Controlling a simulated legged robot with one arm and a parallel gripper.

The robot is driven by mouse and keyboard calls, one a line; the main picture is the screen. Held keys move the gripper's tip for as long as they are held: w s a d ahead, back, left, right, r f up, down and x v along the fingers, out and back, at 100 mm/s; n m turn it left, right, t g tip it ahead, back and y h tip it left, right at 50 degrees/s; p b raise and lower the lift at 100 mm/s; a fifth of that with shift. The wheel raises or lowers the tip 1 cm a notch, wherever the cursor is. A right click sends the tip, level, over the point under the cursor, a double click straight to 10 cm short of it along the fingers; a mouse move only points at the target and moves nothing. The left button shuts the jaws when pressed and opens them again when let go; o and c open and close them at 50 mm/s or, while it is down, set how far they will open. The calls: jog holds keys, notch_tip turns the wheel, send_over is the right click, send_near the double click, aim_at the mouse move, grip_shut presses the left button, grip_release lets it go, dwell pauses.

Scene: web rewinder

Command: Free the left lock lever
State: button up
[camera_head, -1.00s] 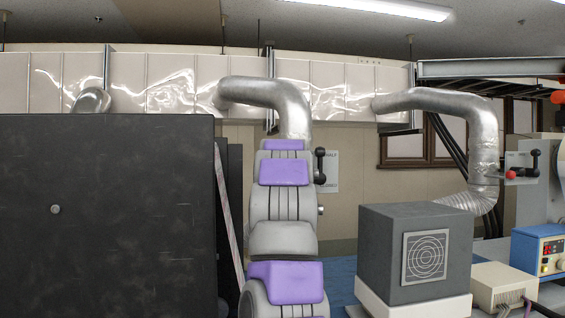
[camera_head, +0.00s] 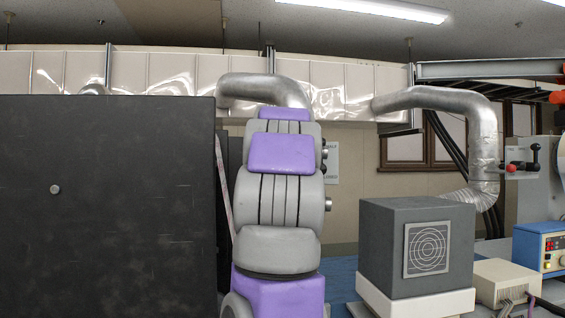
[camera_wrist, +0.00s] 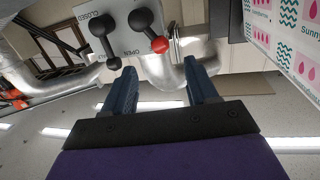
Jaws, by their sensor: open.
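In the wrist view, a light panel marked CLOSED and OPEN carries two levers, and its lettering is upside down. One lever (camera_wrist: 107,42) is all black; the other (camera_wrist: 141,22) is black with a red ball at one end. My gripper (camera_wrist: 159,68) has its two blue fingers apart with nothing between them, close to the panel and apart from both levers. In the head view my arm hides most of a white panel (camera_head: 333,165), with dark knobs just showing beside the arm. Another lever pair (camera_head: 523,163), one red-balled, shows at the right.
A dark cabinet (camera_head: 100,200) fills the left side. A grey box (camera_head: 415,245) and a blue instrument (camera_head: 540,250) stand at the right. Silver ducts (camera_head: 470,110) run behind. A printed web (camera_wrist: 285,35) is near the gripper's right in the wrist view.

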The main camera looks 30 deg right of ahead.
jog(key=b+v, duration=0.1)
jog(key=v, duration=0.6)
jog(key=shift+s+a+b, duration=0.15)
jog(key=shift+b, duration=0.2)
jog(key=shift+f, duration=0.1)
